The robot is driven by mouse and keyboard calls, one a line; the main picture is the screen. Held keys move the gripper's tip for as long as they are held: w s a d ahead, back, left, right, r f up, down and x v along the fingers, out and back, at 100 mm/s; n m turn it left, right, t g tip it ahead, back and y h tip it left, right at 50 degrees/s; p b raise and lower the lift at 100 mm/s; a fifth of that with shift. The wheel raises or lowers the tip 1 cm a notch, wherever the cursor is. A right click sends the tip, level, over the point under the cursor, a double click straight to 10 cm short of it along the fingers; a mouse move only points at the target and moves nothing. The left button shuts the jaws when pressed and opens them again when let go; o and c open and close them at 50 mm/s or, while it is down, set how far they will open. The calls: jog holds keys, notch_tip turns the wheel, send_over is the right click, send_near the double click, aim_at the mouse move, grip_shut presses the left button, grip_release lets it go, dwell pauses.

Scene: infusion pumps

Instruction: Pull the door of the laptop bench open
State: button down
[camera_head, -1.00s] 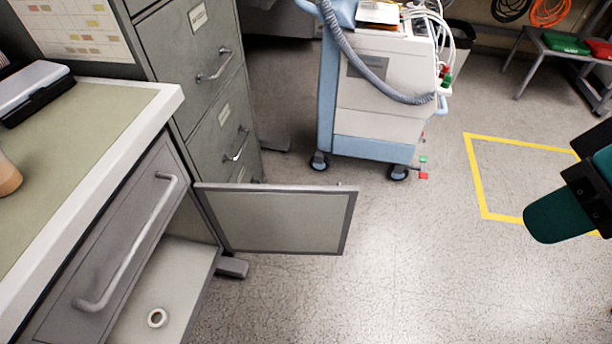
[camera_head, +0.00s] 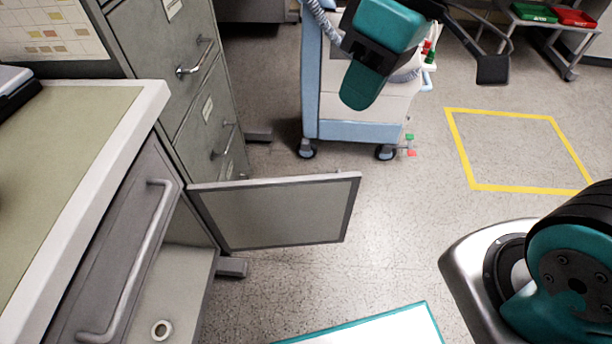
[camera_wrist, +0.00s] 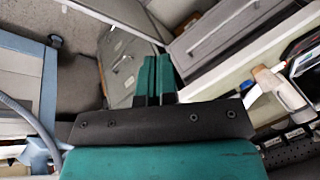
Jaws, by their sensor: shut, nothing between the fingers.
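The door (camera_head: 275,212) of the laptop bench stands swung out from the bench's lower compartment, a grey framed panel with its free edge at the right. The bench (camera_head: 70,150) has a green top with a white rim and fills the left. Below the top is a drawer front with a long bar handle (camera_head: 135,260). The open compartment floor (camera_head: 180,285) shows a small white ring. My teal gripper (camera_head: 358,88) is above and beyond the door, apart from it. In the wrist view my gripper's fingers (camera_wrist: 153,78) are together and empty.
A grey filing cabinet (camera_head: 180,85) with bar handles stands behind the door's hinge side. A blue and white wheeled cart (camera_head: 345,130) is beyond the door, partly behind my gripper. A yellow-taped rectangle (camera_head: 520,189) marks clear floor at the right.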

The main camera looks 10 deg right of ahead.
jog(key=w+d+f+n+g+b, duration=0.1)
jog(key=w+f+n+g+b, duration=0.3)
jog(key=w+f, duration=1.2)
jog(key=w+d+f+n+y+b, duration=0.1)
jog(key=w+d+f+n+b, duration=0.2)
jog(key=f, duration=0.5)
jog(key=w+d+f+n+b, duration=0.2)
jog(key=w+d+f, duration=0.1)
jog(key=w+f, duration=0.35)
jog(key=s+a+f+b, duration=0.3)
jog(key=s+a+f, duration=0.2)
jog(key=s+f, duration=0.3)
jog(key=shift+s+a, duration=0.2)
jog(key=shift+s, duration=0.15)
jog(key=shift+f, duration=0.1)
